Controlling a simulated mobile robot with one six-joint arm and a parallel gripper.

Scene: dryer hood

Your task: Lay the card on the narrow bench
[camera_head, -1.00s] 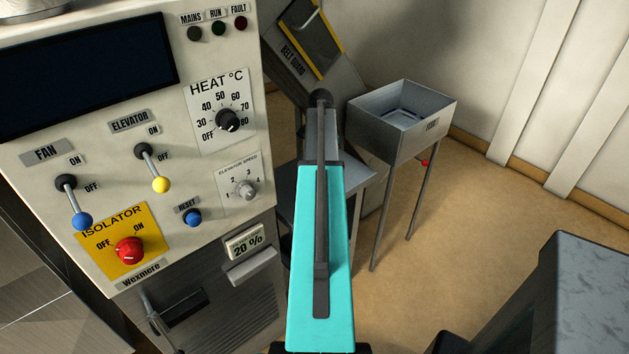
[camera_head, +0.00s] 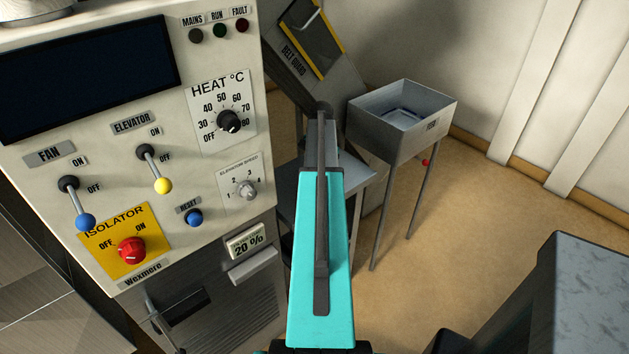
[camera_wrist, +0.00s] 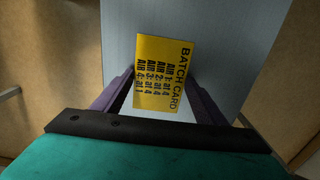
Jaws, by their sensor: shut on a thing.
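The yellow batch card (camera_wrist: 165,72) with black print is between the two purple fingers of my gripper (camera_wrist: 163,88) in the wrist view, and the gripper is shut on it. Behind the card is the pale grey top of the narrow bench (camera_wrist: 235,45). I cannot tell whether the card touches the bench. In the head view the bench (camera_head: 357,180) shows on both sides of my turquoise arm, right of the control cabinet. My arm hides the gripper and the card there.
The control cabinet (camera_head: 110,170) with its switches and knobs stands close on the left. A grey metal bin on legs (camera_head: 405,120) stands behind to the right. The belt guard (camera_head: 312,45) is at the back. A grey block (camera_head: 590,290) stands at lower right. Tan floor (camera_head: 450,220) between is clear.

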